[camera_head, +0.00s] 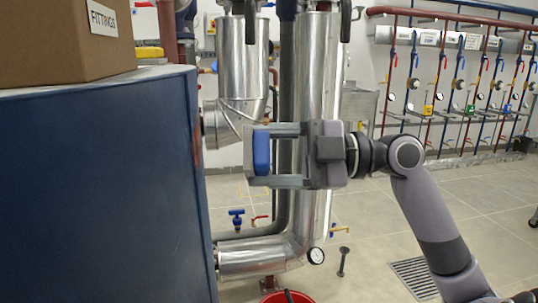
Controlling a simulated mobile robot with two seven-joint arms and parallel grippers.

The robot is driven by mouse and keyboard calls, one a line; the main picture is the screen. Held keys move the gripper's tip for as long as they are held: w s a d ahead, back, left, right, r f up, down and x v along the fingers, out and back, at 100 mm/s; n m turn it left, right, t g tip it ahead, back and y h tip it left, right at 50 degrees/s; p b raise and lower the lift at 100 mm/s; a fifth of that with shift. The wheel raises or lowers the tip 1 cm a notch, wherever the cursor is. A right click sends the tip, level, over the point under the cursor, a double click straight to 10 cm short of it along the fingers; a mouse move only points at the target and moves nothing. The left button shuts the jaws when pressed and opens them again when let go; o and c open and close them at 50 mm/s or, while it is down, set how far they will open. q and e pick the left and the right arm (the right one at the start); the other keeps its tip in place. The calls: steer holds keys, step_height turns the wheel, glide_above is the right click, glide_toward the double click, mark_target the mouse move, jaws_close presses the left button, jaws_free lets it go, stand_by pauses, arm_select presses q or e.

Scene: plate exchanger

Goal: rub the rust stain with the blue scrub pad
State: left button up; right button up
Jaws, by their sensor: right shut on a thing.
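The blue scrub pad (261,151) is between the fingertips of my right gripper (262,155) near the middle of the head view. The fingers are shut on it, one above and one below, and they point left. A faint reddish-brown rust stain (197,142) shows on the narrow right side of the large dark blue exchanger body (100,190). The pad is to the right of the stain, with a visible gap in the picture; I cannot tell the depth between them. My left gripper is not in view.
A cardboard box marked FITTINGS (60,45) stands on the exchanger top. Silver insulated pipes (318,70) rise behind my gripper. A red bucket (288,297) is at the bottom edge. A floor drain grate (415,277) lies to the right, amid open tiled floor.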

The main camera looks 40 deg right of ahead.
mark_target(187, 156)
steer(key=p+x, duration=0.5)
steer(key=x, duration=0.1)
steer(key=shift+p, duration=0.3)
stand_by(0.4)
steer(key=shift+x, duration=0.95)
